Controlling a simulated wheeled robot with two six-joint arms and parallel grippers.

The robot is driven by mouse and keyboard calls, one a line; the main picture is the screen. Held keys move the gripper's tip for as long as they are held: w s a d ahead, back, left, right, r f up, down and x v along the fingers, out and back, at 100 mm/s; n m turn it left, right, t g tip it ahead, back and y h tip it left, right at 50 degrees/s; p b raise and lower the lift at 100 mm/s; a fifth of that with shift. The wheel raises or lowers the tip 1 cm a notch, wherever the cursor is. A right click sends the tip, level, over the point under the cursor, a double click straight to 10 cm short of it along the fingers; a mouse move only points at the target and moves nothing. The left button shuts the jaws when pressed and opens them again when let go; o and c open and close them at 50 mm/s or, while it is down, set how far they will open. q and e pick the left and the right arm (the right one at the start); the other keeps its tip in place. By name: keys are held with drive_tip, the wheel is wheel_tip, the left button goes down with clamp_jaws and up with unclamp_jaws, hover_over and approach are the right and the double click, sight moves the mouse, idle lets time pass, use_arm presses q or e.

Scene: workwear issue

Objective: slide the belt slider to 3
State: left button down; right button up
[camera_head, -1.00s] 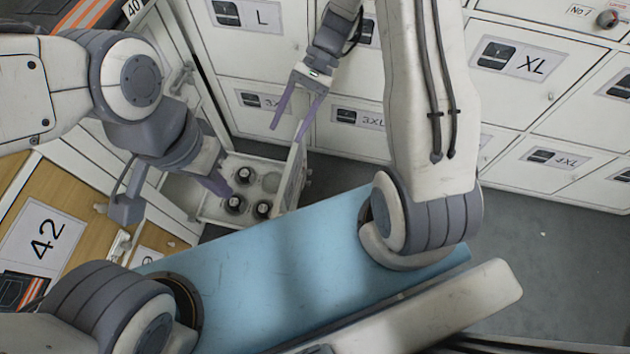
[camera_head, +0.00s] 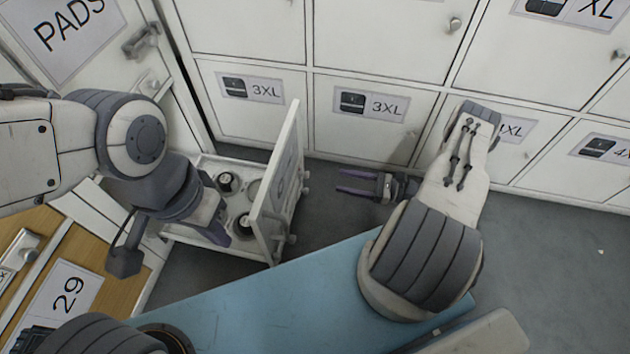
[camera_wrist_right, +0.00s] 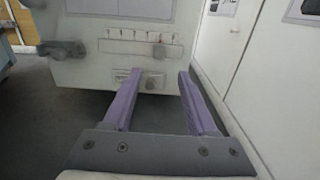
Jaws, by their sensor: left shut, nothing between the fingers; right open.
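The drawer front (camera_wrist_right: 88,62) fills the upper part of the right wrist view. It carries a horizontal slider rail (camera_wrist_right: 128,47) with a row of small marks above it, too small to read. A round knob (camera_wrist_right: 159,51) sits right of the rail's middle. My right gripper (camera_head: 340,182) is open and empty, right of the drawer front and apart from it, fingers pointing left towards it. Its purple fingers also show in the right wrist view (camera_wrist_right: 157,84), below the rail. My left gripper (camera_head: 220,238) is shut at the open drawer, its tips partly hidden.
The open white drawer (camera_head: 208,160) holds dark-topped round items (camera_head: 227,181). A lower plate with another knob (camera_wrist_right: 152,83) lies under the rail. White lockers (camera_head: 385,135) stand behind. A blue panel (camera_head: 310,290) lies in front. Grey floor is clear between drawer and right gripper.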

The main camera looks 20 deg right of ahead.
sight(304, 174)
drive_tip(key=b+x, duration=0.3)
drive_tip(key=x, duration=0.6)
drive_tip(key=shift+w+a+b, duration=0.2)
drive_tip(key=shift+a+b, duration=0.1)
clamp_jaws()
idle(1.0)
